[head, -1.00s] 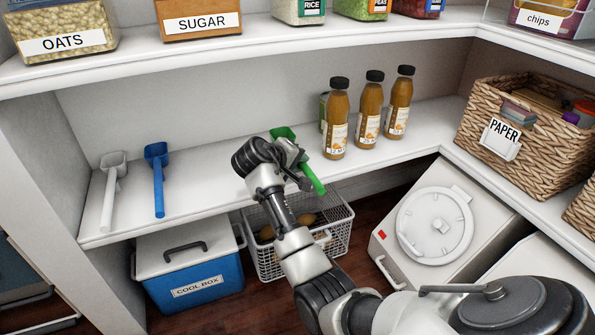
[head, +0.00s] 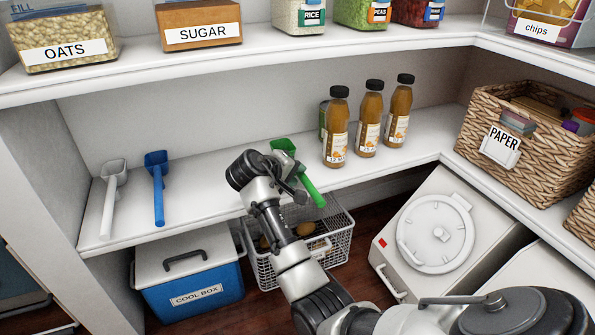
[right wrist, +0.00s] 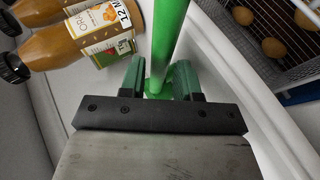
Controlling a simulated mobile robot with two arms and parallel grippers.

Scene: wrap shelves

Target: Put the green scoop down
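The green scoop (head: 313,190) is at the front of the middle shelf (head: 218,196), left of the bottles. Its cup shows toward the back and its handle slants toward the shelf's front edge. My right gripper (head: 296,181) is at the handle. In the right wrist view the green handle (right wrist: 166,42) runs between the two fingers (right wrist: 160,82), which are close on both sides of it. My wrist hides part of the scoop, and whether it rests fully on the shelf is hard to tell. My left gripper is not in view.
A blue scoop (head: 158,188) and a white scoop (head: 109,205) lie at the shelf's left. Several juice bottles (head: 336,130) and a can behind them stand right of the green scoop. A wire basket (head: 338,243) and a cool box (head: 193,280) are below. Bare shelf lies between blue and green scoops.

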